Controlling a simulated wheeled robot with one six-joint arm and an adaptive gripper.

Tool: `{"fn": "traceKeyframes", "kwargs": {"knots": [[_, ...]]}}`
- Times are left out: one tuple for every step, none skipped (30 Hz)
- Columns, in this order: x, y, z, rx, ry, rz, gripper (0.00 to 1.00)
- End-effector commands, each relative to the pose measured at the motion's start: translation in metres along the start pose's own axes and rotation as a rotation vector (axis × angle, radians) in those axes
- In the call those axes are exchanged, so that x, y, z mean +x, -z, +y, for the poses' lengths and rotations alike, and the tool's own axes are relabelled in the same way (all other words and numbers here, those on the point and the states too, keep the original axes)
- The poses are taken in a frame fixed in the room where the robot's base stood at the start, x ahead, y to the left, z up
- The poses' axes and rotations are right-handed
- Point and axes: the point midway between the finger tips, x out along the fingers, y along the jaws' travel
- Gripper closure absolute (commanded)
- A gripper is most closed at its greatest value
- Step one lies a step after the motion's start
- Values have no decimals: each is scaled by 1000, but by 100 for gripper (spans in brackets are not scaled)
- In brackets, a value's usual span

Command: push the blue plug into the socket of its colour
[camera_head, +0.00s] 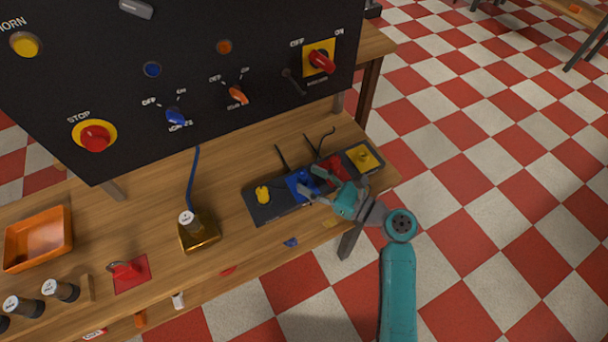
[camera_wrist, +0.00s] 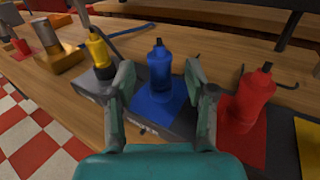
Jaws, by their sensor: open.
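The blue plug (camera_wrist: 160,72) stands upright on a blue square (camera_wrist: 173,112) of the dark socket strip (camera_head: 262,213). I cannot tell how deep it sits. In the head view the blue plug (camera_head: 299,176) is partly behind my gripper (camera_head: 312,183). In the wrist view my gripper (camera_wrist: 166,85) is open, with one finger to each side of the blue plug and gaps showing between. The plug's lower end and the socket opening are hidden.
A yellow plug (camera_wrist: 100,52) stands to the left on the strip, and a red plug (camera_wrist: 247,100) stands close to the right finger. A black control panel (camera_head: 190,60) rises behind.

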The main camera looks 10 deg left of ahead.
Motion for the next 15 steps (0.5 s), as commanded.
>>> {"fn": "traceKeyframes", "kwargs": {"knots": [[-12, 1, -1, 1, 6, 1, 45], [-18, 1, -1, 1, 6, 1, 45], [-26, 1, -1, 1, 6, 0, 45], [-33, 0, -1, 1, 6, 0, 45], [-38, 0, -1, 0, 6, 0, 45], [-46, 0, -1, 0, 5, 0, 45], [-51, 1, -1, 0, 6, 0, 45], [-56, 1, -1, 0, 5, 1, 45], [-62, 1, -1, 0, 5, 0, 45], [-66, 0, -1, 0, 5, 0, 45], [-70, 0, -1, 0, 4, 0, 45], [-75, 0, -1, 0, 4, 0, 45], [-78, 0, -1, 0, 4, -1, 45], [-81, 0, -1, 0, 3, 0, 45], [-84, 0, 0, 0, 2, 0, 45]]}}
